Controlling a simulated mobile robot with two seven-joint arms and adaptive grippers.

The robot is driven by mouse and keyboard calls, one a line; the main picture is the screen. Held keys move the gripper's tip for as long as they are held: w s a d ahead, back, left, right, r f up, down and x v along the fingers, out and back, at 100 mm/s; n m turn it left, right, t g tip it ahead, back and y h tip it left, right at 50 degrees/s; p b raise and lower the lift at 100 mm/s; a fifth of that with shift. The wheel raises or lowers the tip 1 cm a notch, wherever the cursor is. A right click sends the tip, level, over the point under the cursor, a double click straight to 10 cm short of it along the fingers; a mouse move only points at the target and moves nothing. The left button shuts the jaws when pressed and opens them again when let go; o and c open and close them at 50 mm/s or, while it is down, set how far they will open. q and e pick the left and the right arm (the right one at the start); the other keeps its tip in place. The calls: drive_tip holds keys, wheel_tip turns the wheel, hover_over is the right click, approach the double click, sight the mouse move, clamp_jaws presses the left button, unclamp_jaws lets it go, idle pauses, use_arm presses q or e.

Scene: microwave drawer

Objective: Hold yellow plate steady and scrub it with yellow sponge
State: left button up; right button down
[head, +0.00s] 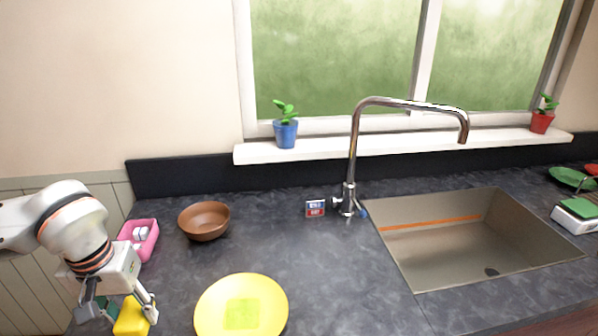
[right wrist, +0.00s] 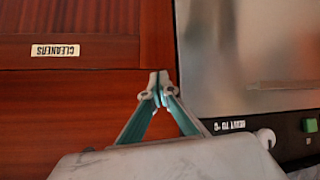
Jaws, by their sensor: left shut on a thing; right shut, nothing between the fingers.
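The yellow plate (head: 272,291) lies on the dark counter at the front middle, with a yellow-green square patch (head: 241,313) at its centre. My left gripper (head: 128,308) is at the front left, left of the plate and apart from it. It is shut on the yellow sponge (head: 131,318). My right gripper shows only in the right wrist view (right wrist: 160,88), with its fingertips together and nothing between them. It is in front of a reddish wooden cabinet, away from the plate.
A brown bowl (head: 204,221) and a pink container (head: 150,241) stand behind my left gripper. The sink (head: 430,255) and tap (head: 352,150) are at the right. Counter right of the plate is clear.

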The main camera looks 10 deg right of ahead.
use_arm(q)
drive_tip(key=shift+s, duration=0.15)
drive_tip(key=shift+s+r, duration=0.1)
drive_tip(key=shift+s, duration=0.15)
drive_tip(key=shift+w, duration=0.1)
use_arm(e)
drive_tip(key=shift+s+f, duration=0.45)
drive_tip(key=shift+s, duration=0.4)
